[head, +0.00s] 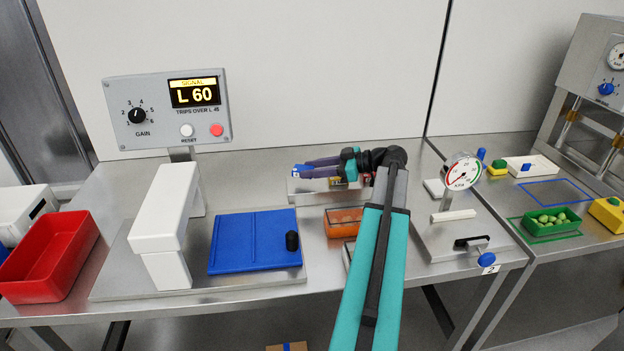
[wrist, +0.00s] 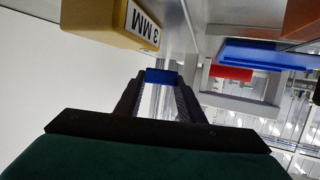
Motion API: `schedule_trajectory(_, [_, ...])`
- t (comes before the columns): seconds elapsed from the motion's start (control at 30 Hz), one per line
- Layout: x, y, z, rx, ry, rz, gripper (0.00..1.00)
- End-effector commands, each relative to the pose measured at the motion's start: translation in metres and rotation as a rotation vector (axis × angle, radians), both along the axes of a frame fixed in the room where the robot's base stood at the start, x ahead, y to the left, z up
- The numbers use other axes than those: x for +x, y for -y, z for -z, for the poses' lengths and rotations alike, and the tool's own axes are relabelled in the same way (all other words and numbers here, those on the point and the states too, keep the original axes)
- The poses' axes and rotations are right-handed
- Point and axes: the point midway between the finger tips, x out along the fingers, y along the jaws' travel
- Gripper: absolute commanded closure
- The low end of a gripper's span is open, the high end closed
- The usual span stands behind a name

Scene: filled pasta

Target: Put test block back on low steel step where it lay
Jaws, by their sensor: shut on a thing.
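My gripper (head: 308,170) points left over the low steel step (head: 308,197) at the back middle of the bench. In the wrist view my gripper (wrist: 160,95) is shut on a small blue block (wrist: 163,76) held at the fingertips. The blue block also shows as a small patch at the tips in the head view (head: 297,170). A yellow block marked "3 MM" (wrist: 139,28) stands beside it on the step, apart from the fingers. My arm and gripper hide part of the step. I cannot tell whether the blue block touches it.
An orange-filled tray (head: 345,220) stands just in front of the step. A blue board with a black knob (head: 250,240) and a white arch (head: 165,215) are to the left, with a red bin (head: 50,255) beyond. A dial gauge stand (head: 461,172) is to the right.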

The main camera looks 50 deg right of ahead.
Motion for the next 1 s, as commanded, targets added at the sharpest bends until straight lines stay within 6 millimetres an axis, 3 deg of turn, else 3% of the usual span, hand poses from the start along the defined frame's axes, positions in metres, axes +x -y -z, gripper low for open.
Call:
schedule_trajectory(0.47, [0.000, 0.000, 0.032, 0.001, -0.001, -0.001, 0.91])
schedule_trajectory(1.0, [0.000, -0.001, 0.038, 0.000, 0.000, -0.001, 0.91])
